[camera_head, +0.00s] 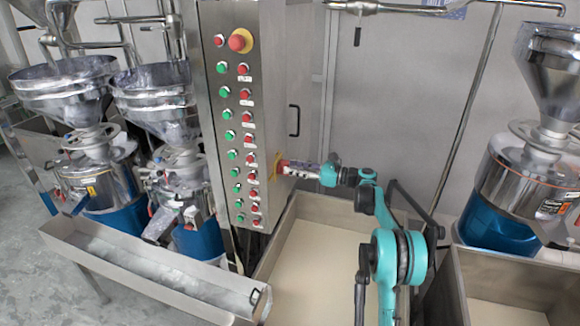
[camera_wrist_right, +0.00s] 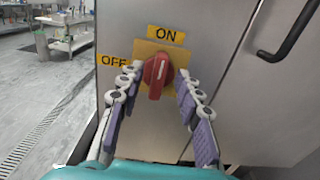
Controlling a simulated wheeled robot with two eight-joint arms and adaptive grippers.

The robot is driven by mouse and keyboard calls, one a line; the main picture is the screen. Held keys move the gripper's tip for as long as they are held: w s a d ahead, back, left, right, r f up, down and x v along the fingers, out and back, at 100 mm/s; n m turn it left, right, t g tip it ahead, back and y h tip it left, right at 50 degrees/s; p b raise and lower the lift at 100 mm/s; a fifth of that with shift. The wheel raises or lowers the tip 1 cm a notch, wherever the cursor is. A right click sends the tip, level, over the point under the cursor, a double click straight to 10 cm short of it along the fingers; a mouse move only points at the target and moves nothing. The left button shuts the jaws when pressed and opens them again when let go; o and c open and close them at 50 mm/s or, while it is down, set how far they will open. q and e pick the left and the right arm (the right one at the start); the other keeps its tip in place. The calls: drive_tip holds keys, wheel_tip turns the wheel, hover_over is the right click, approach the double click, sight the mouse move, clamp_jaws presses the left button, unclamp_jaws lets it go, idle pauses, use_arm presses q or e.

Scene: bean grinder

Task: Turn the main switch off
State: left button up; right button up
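The main switch is a red knob (camera_wrist_right: 157,72) on a yellow plate, on the side of the steel control cabinet (camera_wrist_right: 215,40). In the right wrist view its grip stands close to upright, in line with the ON label (camera_wrist_right: 166,34) above. The OFF label (camera_wrist_right: 114,61) is to its left. My right gripper (camera_wrist_right: 159,73) is open, with a fingertip on either side of the knob and small gaps visible. In the head view my right gripper (camera_head: 297,168) reaches the cabinet's side at the switch, largely covering it. My left gripper is not in view.
The cabinet's front has a red emergency button (camera_head: 238,41) and rows of green and red buttons. A black door handle (camera_head: 294,121) sits above the switch. Steel grinders (camera_head: 92,180) stand left; another grinder (camera_head: 528,180) stands right. A steel bin (camera_head: 322,208) lies below my right arm.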

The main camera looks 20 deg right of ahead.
drive_tip(key=shift+w+a, duration=0.35)
drive_tip(key=shift+a, duration=0.25)
clamp_jaws()
